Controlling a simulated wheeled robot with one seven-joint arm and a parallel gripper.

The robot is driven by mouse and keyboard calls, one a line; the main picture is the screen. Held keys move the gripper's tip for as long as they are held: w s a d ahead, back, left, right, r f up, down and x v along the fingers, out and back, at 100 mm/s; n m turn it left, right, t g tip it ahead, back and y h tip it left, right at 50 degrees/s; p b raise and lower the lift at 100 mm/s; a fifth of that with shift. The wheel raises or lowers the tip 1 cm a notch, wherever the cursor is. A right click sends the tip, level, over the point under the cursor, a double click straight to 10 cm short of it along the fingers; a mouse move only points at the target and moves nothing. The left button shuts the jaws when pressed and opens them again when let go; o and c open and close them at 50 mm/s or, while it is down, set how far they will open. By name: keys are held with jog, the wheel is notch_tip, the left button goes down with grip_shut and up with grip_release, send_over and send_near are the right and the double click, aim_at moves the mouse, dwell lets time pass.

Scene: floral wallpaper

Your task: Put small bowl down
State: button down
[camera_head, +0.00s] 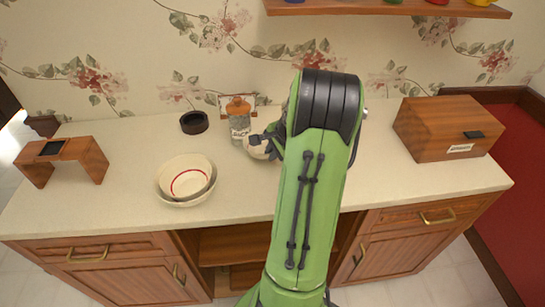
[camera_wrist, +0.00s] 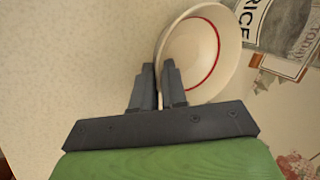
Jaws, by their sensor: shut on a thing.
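The small bowl (camera_wrist: 205,50) is cream with a red ring inside. In the wrist view my gripper (camera_wrist: 160,80) is shut on its rim, one finger on each side of the wall. In the head view the small bowl (camera_head: 262,150) shows partly beside my gripper (camera_head: 268,142), near the back of the counter, and my arm hides the rest. The bowl looks tilted. I cannot tell whether it touches the counter (camera_head: 120,170).
A labelled jar (camera_head: 239,120) stands right by the held bowl. A stack of bowls (camera_head: 186,182) is to the left, with a dark round dish (camera_head: 194,122) behind. A wooden stand (camera_head: 62,158) is far left, a wooden box (camera_head: 448,128) right. A shelf (camera_head: 390,8) hangs above.

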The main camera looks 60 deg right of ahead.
jog(key=shift+f, duration=0.6)
jog(key=shift+r, duration=0.15)
jog(key=c, duration=1.6)
grip_release()
jog(key=shift+f, duration=0.2)
jog(key=o, duration=0.4)
jog(key=shift+o, duration=0.2)
jog(key=shift+r, duration=0.15)
